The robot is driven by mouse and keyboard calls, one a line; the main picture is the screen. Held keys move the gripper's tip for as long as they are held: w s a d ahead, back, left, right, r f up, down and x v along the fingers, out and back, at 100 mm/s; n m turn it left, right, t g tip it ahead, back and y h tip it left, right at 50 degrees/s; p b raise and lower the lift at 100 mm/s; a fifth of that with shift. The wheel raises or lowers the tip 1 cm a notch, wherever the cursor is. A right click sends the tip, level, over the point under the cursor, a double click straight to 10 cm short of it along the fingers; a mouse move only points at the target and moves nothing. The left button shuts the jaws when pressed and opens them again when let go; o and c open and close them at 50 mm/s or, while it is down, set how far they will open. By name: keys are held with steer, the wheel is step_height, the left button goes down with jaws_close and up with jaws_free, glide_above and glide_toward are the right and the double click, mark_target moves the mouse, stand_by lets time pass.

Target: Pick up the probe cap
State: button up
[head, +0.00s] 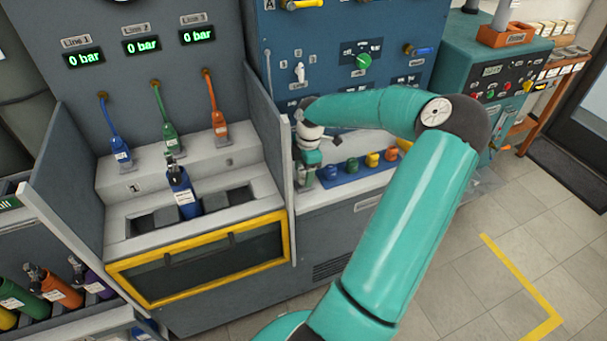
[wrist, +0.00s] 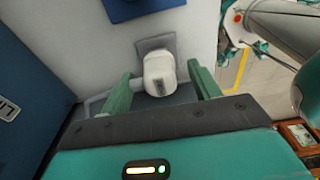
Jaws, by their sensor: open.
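A white, rounded block with a small dark marking, which looks like the probe cap (wrist: 158,76), sits on a grey square pad (wrist: 152,46) in the wrist view. My gripper (wrist: 162,82) is open, with one green finger on each side of the white block. Gaps show between the block and both fingers, so I do not see it gripped. In the head view my gripper (head: 308,172) is low over the left end of the white ledge, beside the divider panel. The white block cannot be made out there.
A row of blue (head: 330,173), green (head: 352,166), yellow (head: 372,160) and orange (head: 391,154) pieces stands right of my gripper. The grey divider panel (head: 268,150) rises close on its left. A blue bottle (head: 182,190) stands in the bay beyond. Floor at right is open.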

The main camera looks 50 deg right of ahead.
steer(key=c, duration=1.1)
steer(key=shift+r, duration=0.15)
steer(key=shift+r, duration=0.55)
steer(key=s+a+r, duration=0.3)
steer(key=s+r, duration=0.8)
steer(key=s, duration=0.2)
steer(key=shift+s+a+r, duration=0.25)
steer(key=shift+a+r, duration=0.05)
steer(key=shift+a, duration=0.1)
